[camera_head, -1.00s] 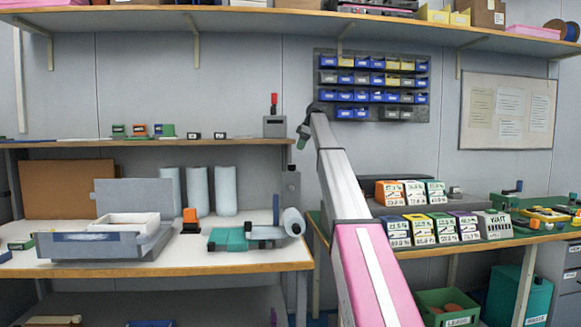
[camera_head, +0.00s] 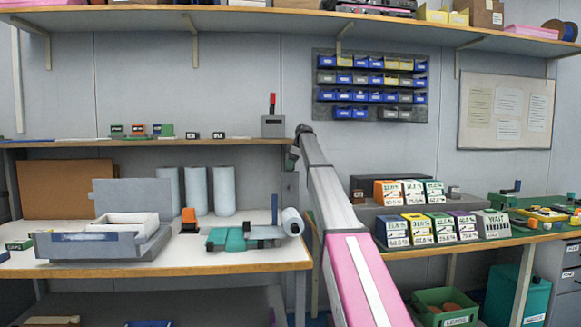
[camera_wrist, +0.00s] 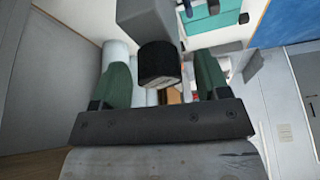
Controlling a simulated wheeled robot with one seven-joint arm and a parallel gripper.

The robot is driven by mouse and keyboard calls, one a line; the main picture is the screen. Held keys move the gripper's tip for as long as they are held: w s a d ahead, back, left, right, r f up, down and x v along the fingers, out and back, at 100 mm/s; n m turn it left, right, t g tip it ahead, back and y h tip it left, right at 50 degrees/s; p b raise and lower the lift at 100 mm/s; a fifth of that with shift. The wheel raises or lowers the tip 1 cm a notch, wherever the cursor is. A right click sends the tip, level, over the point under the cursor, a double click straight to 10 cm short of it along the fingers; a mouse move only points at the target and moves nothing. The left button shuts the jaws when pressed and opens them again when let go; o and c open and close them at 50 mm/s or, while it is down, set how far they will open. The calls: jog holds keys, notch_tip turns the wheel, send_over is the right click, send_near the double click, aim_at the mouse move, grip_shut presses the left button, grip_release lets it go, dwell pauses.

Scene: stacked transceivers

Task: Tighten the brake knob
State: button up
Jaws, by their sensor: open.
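A black round knob (camera_wrist: 157,66) sits on the end of a grey block (camera_wrist: 146,20) in the wrist view; I take it for the brake knob. My gripper (camera_wrist: 160,80) is open, with a green finger on each side of the knob. Gaps show between the knob and both fingers, and I see no contact. The far end of my arm is over that post; the knob cannot be made out there.
The left bench (camera_head: 190,259) also holds an open grey box (camera_head: 95,244), an orange block (camera_head: 189,220) and several pale rolls (camera_head: 196,191) at the back. A shelf (camera_head: 90,143) runs above them. The right bench carries rows of labelled boxes (camera_head: 418,229).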

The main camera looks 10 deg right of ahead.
jog(key=c, duration=0.9)
jog(key=shift+c, duration=0.2)
jog(key=shift+m, duration=0.4)
